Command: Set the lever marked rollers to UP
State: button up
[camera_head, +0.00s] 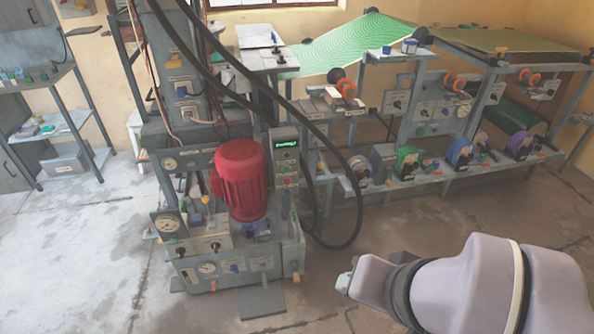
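My arm reaches in from the lower right, and my gripper (346,278) shows as a small grey end pointing left, over bare floor. Its fingers are too small and turned away to tell open from shut. It is apart from all the equipment. A grey press unit (215,240) stands left of it, with gauges, small knobs, levers and labels. A bench line (425,175) at the back right carries control boxes with dark and orange knobs. The labels are too small to read, so I cannot tell which lever is marked rollers or how it is set.
A red motor (241,178) sits on the press unit beside a control box with a green display (286,142). Thick black hoses (352,185) loop down near the floor. A foot plate (262,301) juts out in front. The concrete floor (400,240) between press and bench is clear.

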aim_at(321, 165)
jog(key=i, duration=1.85)
